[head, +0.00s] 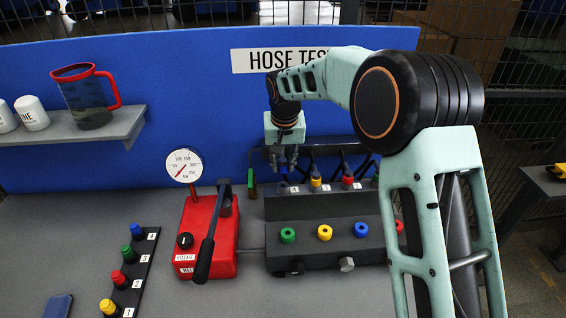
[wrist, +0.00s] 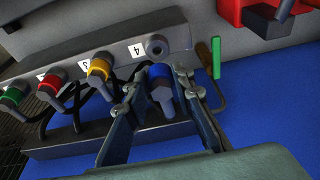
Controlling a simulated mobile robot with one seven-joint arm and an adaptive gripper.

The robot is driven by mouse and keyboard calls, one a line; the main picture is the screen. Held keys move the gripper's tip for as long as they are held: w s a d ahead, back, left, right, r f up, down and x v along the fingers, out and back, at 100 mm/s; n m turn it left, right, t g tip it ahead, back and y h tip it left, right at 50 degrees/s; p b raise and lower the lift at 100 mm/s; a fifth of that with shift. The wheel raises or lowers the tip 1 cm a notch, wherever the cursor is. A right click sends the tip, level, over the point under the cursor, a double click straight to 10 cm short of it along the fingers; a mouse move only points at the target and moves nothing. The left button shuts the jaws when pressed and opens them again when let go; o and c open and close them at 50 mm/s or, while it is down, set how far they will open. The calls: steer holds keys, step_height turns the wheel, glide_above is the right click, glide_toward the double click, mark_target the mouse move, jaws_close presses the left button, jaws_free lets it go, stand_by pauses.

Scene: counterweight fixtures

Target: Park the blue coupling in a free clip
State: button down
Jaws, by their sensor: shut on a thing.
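My gripper (head: 284,160) is over the back of the hose test stand in the head view. In the wrist view my gripper (wrist: 152,82) is shut on the blue coupling (wrist: 160,72), which has a blue collar and a grey body. The other clips along that rail hold yellow (wrist: 98,70), red (wrist: 49,86) and green (wrist: 12,97) couplings with black hoses. Whether the blue coupling touches anything is unclear.
A dark block (head: 320,255) with green, yellow, blue and red round ports stands in front. A red pump (head: 205,240) with gauge and black lever is to its left. A strip (head: 136,274) with several coloured pieces lies further left. A jug (head: 88,97) sits on a shelf.

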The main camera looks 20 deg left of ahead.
mark_target(283, 187)
steer(key=shift+f, duration=0.1)
stand_by(0.4)
steer(key=shift+s+b+x, duration=0.15)
steer(key=shift+b+x, duration=0.4)
steer(key=shift+x, duration=0.15)
steer(key=shift+s+b+x, duration=0.15)
steer(key=shift+b+x, duration=0.4)
steer(key=shift+x, duration=0.1)
steer(key=shift+f, duration=0.2)
steer(key=shift+f+b, duration=0.6)
steer(key=shift+f, duration=0.1)
steer(key=shift+f, duration=0.1)
steer(key=shift+f+b, duration=0.5)
steer(key=shift+f, duration=0.05)
steer(key=shift+d+f, duration=0.1)
steer(key=shift+f, duration=0.1)
stand_by(0.3)
steer(key=c, duration=1.6)
jaws_free()
